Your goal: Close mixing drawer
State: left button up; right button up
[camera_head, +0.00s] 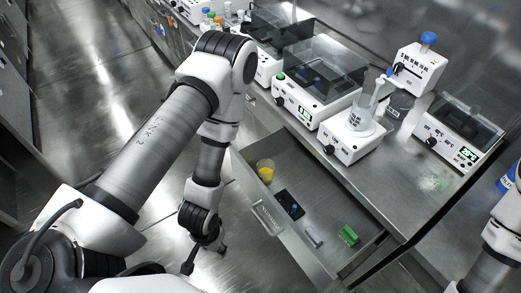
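The mixing drawer (316,268) is pulled out from under the steel bench, and its inside shows from above. Its front panel has a pale handle or label plate (267,217). Inside are a beaker with yellow contents (265,170), a dark flat item (290,203), a small grey block (313,237) and a green item (348,234). My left gripper (205,258) is left of the drawer front, over the floor and apart from it. Its fingers look spread, with nothing between them. My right arm shows at the right edge; its gripper is out of view.
On the bench (400,185) above the drawer stand a mixer with a glass beaker (362,121), a lidded device (317,85), a blue-topped device (418,67) and another lidded device (460,132). The floor (95,95) at left is clear.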

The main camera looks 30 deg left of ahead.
aim_at(328, 206)
jog(key=u, duration=0.7)
jog(key=k+j+z, duration=0.1)
jog(key=k+z, duration=0.15)
jog(key=z, duration=0.2)
jog(key=k+z, duration=0.25)
jog(key=z, duration=0.25)
